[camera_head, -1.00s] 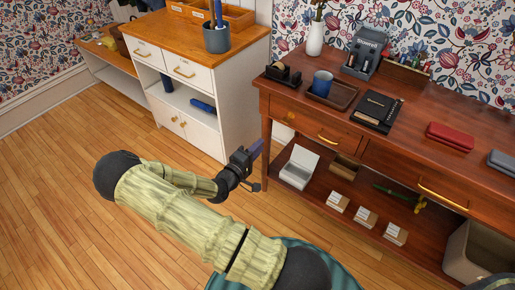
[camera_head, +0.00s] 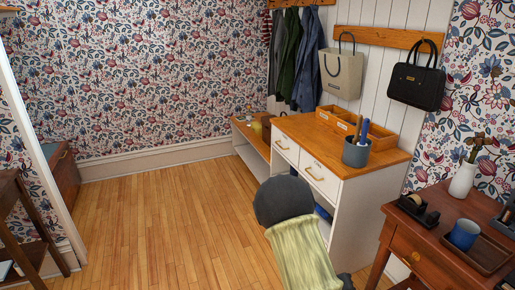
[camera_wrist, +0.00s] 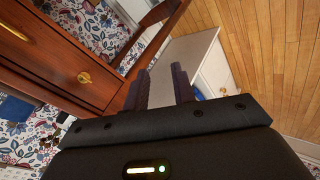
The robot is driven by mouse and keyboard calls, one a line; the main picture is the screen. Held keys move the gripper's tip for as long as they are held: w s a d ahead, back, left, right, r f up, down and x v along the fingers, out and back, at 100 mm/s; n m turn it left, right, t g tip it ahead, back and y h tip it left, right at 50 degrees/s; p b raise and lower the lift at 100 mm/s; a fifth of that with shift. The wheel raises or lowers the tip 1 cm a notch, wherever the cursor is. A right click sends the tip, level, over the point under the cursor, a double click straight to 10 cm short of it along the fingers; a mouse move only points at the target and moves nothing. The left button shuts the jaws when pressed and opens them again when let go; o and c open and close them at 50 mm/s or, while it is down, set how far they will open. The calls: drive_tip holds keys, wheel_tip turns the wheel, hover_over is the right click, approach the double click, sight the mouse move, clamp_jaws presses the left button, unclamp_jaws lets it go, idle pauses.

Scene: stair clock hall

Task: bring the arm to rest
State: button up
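My gripper (camera_wrist: 160,88) shows in the wrist view with its two dark fingers apart and nothing between them. Past the fingertips are the pale side of the white cabinet (camera_wrist: 185,60) and the reddish-brown desk (camera_wrist: 70,55) with its drawers. In the head view my arm, with a dark joint and a pale green ribbed sleeve, rises at the bottom in front of the white cabinet (camera_head: 352,215). The gripper's fingers cannot be made out in that view.
The desk (camera_head: 425,235) stands at the right, bearing a tape dispenser (camera_head: 418,208), a blue mug (camera_head: 464,235) and a white vase (camera_head: 462,180). A pen cup (camera_head: 356,152) stands on the cabinet. A low bench (camera_head: 250,140) is behind. The wooden floor (camera_head: 150,225) at left is clear.

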drive_tip(key=s+a+r+m+y, duration=0.1)
drive_tip(key=s+a+r+y, duration=0.3)
drive_tip(key=a+r+y, duration=0.4)
drive_tip(key=s+a+r+g, duration=0.2)
drive_tip(key=s+a+r, duration=0.1)
drive_tip(key=s+r, duration=0.55)
drive_tip(key=w+p+v, duration=0.1)
drive_tip(key=p+v, duration=1)
drive_tip(key=w+a+r+p+v, duration=0.1)
drive_tip(key=w+p+v, duration=0.1)
drive_tip(key=p+v, duration=0.9)
drive_tip(key=shift+w+d+n+h, duration=0.2)
drive_tip(key=shift+w+n+h, duration=0.1)
drive_tip(key=shift+n, duration=0.1)
